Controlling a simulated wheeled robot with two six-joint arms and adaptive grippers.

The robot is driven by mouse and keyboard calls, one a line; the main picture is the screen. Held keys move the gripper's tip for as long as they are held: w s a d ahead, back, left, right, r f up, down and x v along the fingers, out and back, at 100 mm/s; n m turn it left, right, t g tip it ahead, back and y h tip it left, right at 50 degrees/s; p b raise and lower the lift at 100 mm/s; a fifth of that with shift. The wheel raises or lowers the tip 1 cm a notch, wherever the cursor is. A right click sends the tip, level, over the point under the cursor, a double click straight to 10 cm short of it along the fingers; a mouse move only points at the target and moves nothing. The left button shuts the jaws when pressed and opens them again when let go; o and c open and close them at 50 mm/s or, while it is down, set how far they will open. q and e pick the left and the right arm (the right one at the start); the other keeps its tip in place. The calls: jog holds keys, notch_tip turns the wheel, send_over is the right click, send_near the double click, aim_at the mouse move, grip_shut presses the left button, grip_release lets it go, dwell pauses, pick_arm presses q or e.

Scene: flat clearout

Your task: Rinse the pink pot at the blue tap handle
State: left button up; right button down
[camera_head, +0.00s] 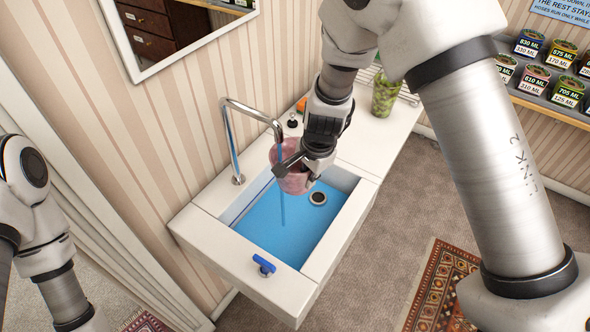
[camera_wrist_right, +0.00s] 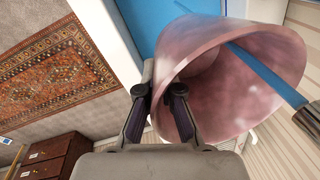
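The pink pot (camera_head: 292,182) is held over the sink (camera_head: 205,228), near the tap spout (camera_head: 252,112). My right gripper (camera_head: 296,163) is shut on the pot's wall. In the right wrist view, the gripper's fingers (camera_wrist_right: 160,92) straddle the rim of the tilted pot (camera_wrist_right: 215,85), one finger inside its mouth. A blue water stream (camera_head: 282,212) runs from the spout into the basin. It crosses the pot's mouth in the wrist view (camera_wrist_right: 265,70); I cannot tell whether it enters or passes the rim. The blue tap handle (camera_head: 264,264) sits on the sink's front rim. My left gripper is out of view.
The basin has blue water and a dark round drain piece (camera_head: 318,198). A green patterned cup (camera_head: 384,97) stands on the counter behind the sink. A shelf of labelled cans (camera_head: 548,75) is at the right. A patterned rug (camera_head: 440,290) lies on the floor.

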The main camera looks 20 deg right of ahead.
jog(key=shift+d+r+p, duration=0.15)
jog(key=shift+d+p, duration=0.2)
jog(key=shift+p, duration=0.05)
jog(key=s+b, duration=0.8)
jog(key=shift+a, duration=0.25)
dwell(1.3)
jog(key=s+r, duration=0.3)
jog(key=s, duration=0.2)
jog(key=shift+a+r+b, duration=0.3)
jog(key=shift+r, duration=0.1)
